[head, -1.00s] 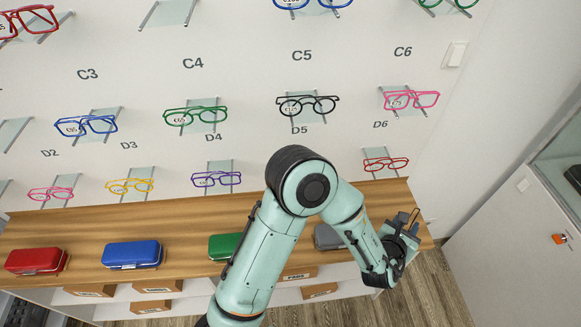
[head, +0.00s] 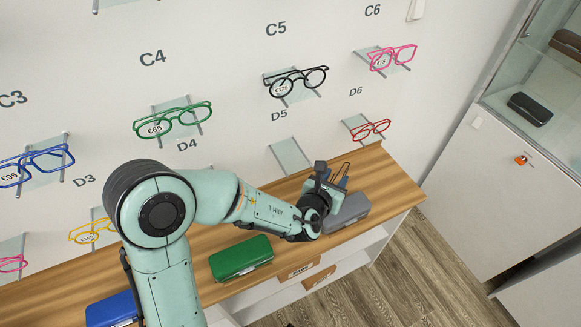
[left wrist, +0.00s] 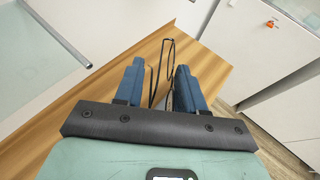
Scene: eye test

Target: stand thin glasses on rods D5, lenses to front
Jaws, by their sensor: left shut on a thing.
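The thin glasses, a dark wire frame (head: 345,171), are in my left gripper (head: 335,181), above the right part of the counter. In the left wrist view the wire frame (left wrist: 168,52) stands up between the two blue fingers of the gripper (left wrist: 160,70), which are shut on it. I cannot tell which way the lenses face. The D5 rods with their clear plate (head: 290,156) are empty on the wall below the label D5, left of the gripper and apart from the glasses. A plate and rod (left wrist: 62,38) show at the left wrist view's left edge. My right gripper is not in view.
Red glasses (head: 371,131) sit on the D6 rods, right of D5. Black glasses (head: 297,82) sit above D5. On the wooden counter (head: 393,182) lie a grey case (head: 347,213) below the gripper and a green case (head: 241,258). My left arm hides the D4 place.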

